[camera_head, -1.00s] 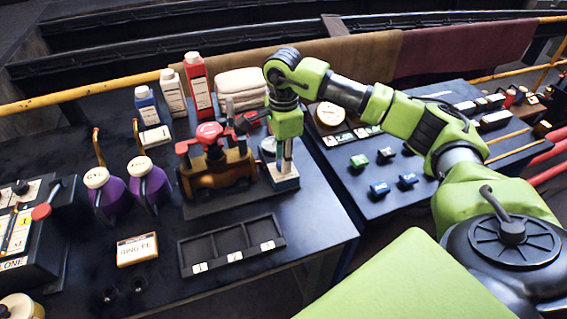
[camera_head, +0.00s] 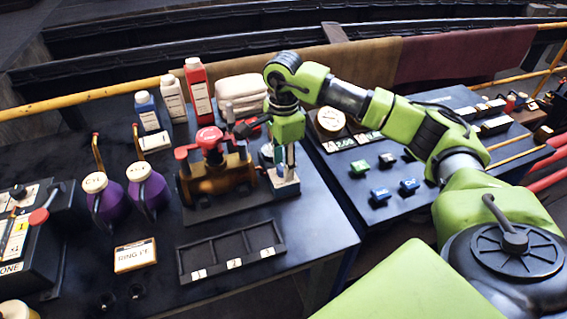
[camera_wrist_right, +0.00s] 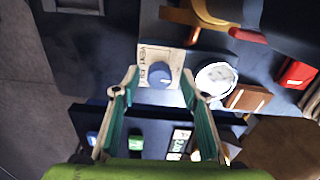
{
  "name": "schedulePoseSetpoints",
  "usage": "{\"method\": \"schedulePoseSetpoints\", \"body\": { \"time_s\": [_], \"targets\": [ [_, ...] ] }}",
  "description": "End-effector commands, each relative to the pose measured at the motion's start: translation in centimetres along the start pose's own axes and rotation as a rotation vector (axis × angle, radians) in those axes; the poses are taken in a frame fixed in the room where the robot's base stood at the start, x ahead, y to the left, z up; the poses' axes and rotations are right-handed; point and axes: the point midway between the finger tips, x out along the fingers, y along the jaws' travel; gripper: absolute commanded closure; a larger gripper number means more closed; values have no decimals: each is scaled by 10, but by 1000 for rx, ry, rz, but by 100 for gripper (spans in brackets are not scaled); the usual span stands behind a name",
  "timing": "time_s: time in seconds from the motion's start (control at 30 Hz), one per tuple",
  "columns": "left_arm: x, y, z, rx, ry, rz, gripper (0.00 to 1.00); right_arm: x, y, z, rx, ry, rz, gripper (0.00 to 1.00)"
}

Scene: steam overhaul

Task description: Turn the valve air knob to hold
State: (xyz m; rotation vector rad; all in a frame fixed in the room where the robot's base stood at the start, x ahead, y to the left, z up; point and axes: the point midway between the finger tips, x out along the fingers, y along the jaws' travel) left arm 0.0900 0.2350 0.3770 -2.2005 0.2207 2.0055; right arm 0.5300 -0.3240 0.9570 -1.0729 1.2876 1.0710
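In the right wrist view a pale plate with printed lettering carries a round dark-blue knob (camera_wrist_right: 160,74); the label is upside down and only partly legible. My right gripper (camera_wrist_right: 160,82) is open, its two fingers on either side of the knob with gaps visible. I cannot tell how far above the knob the fingertips are. In the head view the right gripper (camera_head: 285,162) points down over the small pale block (camera_head: 286,187) at the bench's right side, and it hides the knob there. My left gripper is in neither current view.
A brown valve body with red handles (camera_head: 209,140) stands just left of the gripper. A three-slot black tray (camera_head: 232,250) lies in front. A round gauge (camera_head: 330,117) and several blue and green buttons (camera_head: 380,194) are on the right bench. Purple jugs (camera_head: 149,188) stand left.

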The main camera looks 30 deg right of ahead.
Motion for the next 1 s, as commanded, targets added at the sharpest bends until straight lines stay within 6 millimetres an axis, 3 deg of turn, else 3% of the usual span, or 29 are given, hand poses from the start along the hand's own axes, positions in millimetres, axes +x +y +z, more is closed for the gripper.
{"method": "schedulePoseSetpoints", "body": {
  "time_s": [0.27,0.7,1.0],
  "targets": [
    [0,-2,3,0,-3,-2,60,-6,0,0,0,1,1,60],
    [0,0,1,0,-1,0,60,-90,-1,0,0,-1,-2,60],
    [0,0,0,0,-1,0,60,-119,0,0,-1,1,1,60]
  ]
}}
